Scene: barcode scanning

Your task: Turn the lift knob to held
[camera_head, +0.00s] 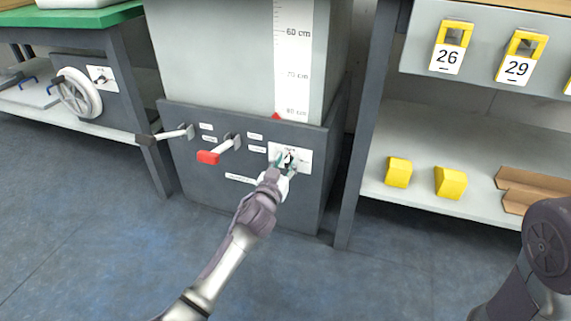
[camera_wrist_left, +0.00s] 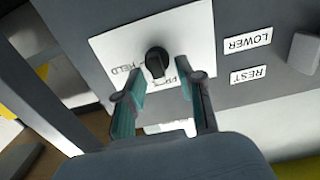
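The lift knob (camera_wrist_left: 157,62) is a small black knob on a white plate (camera_wrist_left: 103,45) on the dark front panel of the grey lift cabinet. In the wrist view one printed word, which looks like HELD (camera_wrist_left: 125,80), sits beside the knob; another is partly hidden by a finger. My left gripper (camera_wrist_left: 162,78) is open, its teal-padded fingers on either side of the knob's near end with gaps showing. In the head view my left gripper (camera_head: 287,164) is at the plate and largely covers the knob. My right gripper is out of view.
Left of the plate are a red-ended lever (camera_head: 213,154) and a dark-ended lever (camera_head: 160,136) sticking out from the panel. A shelf (camera_head: 425,140) with yellow blocks (camera_head: 450,182) stands to the right. A wheel (camera_head: 78,93) shows at left. The floor in front is clear.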

